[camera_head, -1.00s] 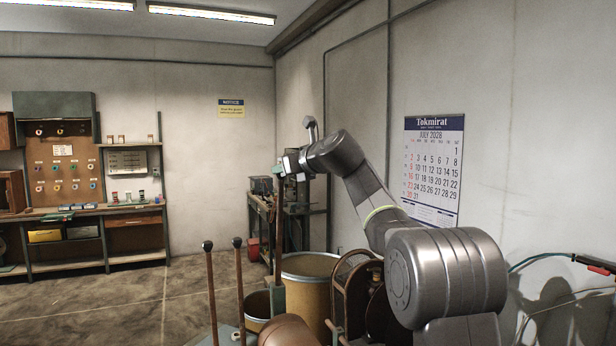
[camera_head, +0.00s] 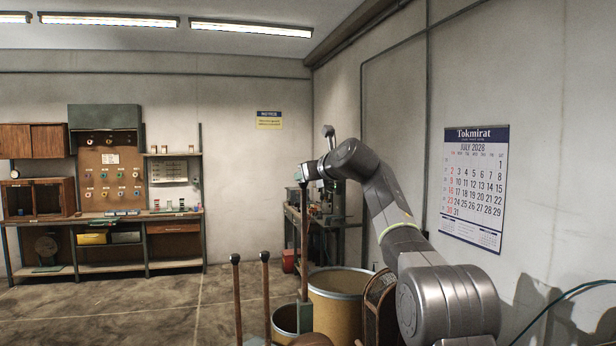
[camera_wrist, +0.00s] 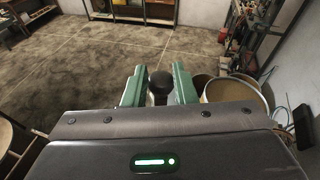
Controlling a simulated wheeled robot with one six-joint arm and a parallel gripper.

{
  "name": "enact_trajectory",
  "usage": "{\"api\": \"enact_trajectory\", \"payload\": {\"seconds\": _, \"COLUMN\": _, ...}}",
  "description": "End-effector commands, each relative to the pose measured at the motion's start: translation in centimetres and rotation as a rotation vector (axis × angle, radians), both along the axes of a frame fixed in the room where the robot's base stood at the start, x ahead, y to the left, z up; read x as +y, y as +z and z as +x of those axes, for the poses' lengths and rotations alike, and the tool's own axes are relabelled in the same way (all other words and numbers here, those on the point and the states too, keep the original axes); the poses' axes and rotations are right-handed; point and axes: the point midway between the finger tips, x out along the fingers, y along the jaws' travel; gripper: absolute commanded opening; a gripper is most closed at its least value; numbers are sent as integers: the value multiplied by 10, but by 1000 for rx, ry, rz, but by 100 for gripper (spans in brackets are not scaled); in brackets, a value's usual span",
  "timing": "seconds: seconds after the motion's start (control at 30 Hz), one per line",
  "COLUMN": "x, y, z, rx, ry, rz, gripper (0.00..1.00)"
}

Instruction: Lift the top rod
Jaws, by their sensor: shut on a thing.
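My gripper (camera_head: 306,178) is at the end of my raised arm, left of the wall calendar. It is shut on the top of an upright brown rod (camera_head: 305,235), which hangs down in front of the large drum. In the wrist view the rod's dark round knob (camera_wrist: 161,82) sits between the two green fingers of my gripper (camera_wrist: 159,90). The rod's lower end passes near a grey-green block and cannot be seen clearly. Two similar rods with dark knobs, one (camera_head: 237,300) and another (camera_head: 266,295), stand upright to the left.
A large yellow-brown drum (camera_head: 340,295) and a smaller bucket (camera_head: 285,322) stand close below my arm. A reel frame (camera_head: 380,305) is right of the drum. A workbench (camera_head: 110,218) lines the back wall. The floor at left is clear.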

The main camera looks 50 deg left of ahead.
Motion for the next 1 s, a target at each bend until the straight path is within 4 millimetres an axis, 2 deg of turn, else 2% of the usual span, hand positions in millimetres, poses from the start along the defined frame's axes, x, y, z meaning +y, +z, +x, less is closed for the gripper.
{"api": "enact_trajectory", "payload": {"seconds": 0.2, "x": -1, "y": 2, "z": 1, "rx": -3, "ry": -2, "rz": 3, "gripper": 0}}
{"api": "enact_trajectory", "payload": {"seconds": 0.23, "x": -1, "y": 2, "z": 1, "rx": -3, "ry": -2, "rz": 3, "gripper": 27}}
{"api": "enact_trajectory", "payload": {"seconds": 0.33, "x": -1, "y": 1, "z": 1, "rx": -2, "ry": -2, "rz": 2, "gripper": 46}}
{"api": "enact_trajectory", "payload": {"seconds": 0.37, "x": -1, "y": 1, "z": 1, "rx": -2, "ry": -2, "rz": 2, "gripper": 49}}
{"api": "enact_trajectory", "payload": {"seconds": 0.73, "x": -4, "y": 0, "z": 0, "rx": -1, "ry": -1, "rz": 0, "gripper": 49}}
{"api": "enact_trajectory", "payload": {"seconds": 0.87, "x": -17, "y": 2, "z": -1, "rx": -3, "ry": -1, "rz": 1, "gripper": 49}}
{"api": "enact_trajectory", "payload": {"seconds": 1.0, "x": -40, "y": 8, "z": -4, "rx": -2, "ry": -3, "rz": 1, "gripper": 49}}
